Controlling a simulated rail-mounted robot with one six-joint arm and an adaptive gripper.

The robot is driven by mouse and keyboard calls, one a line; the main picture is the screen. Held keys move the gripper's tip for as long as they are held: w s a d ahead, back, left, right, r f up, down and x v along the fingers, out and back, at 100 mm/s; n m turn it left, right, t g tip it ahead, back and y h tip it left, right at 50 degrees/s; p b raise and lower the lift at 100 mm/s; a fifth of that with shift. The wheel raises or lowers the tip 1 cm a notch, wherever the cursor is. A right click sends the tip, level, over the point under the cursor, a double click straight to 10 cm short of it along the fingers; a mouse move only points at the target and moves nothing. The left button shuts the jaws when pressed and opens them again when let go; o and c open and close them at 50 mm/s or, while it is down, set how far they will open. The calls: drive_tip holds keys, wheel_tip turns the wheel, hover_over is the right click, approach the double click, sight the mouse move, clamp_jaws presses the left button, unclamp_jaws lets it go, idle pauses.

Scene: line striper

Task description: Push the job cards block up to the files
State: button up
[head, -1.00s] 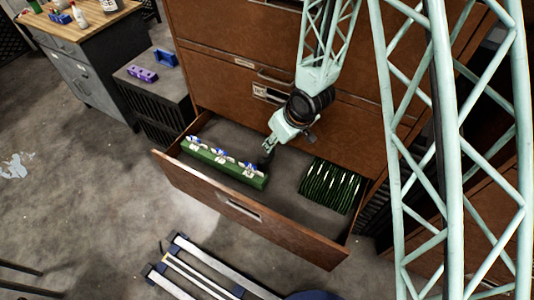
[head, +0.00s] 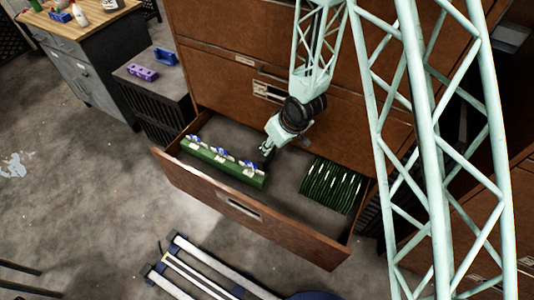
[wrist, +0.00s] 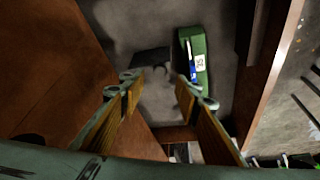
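The job cards block (head: 222,165) is a long green block with white cards and blue pieces on top. It lies along the left front of the open drawer, and its near end shows in the wrist view (wrist: 194,62). The files (head: 331,186) are a row of dark green folders with pale tabs at the drawer's right, with bare floor between them and the block. My gripper (head: 265,156) is just behind the block's right end. In the wrist view its fingers (wrist: 158,88) are apart with nothing between them; I cannot tell whether it touches the block.
The drawer's front wall (head: 240,208) and the brown cabinet face (head: 230,85) bound the space. The drawer floor (head: 280,185) is clear between block and files. A low dark cabinet (head: 165,92) with a purple item (head: 142,72) stands left.

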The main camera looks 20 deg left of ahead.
drive_tip(key=shift+b+x, duration=0.8)
drive_tip(key=shift+x, duration=3.4)
clamp_jaws()
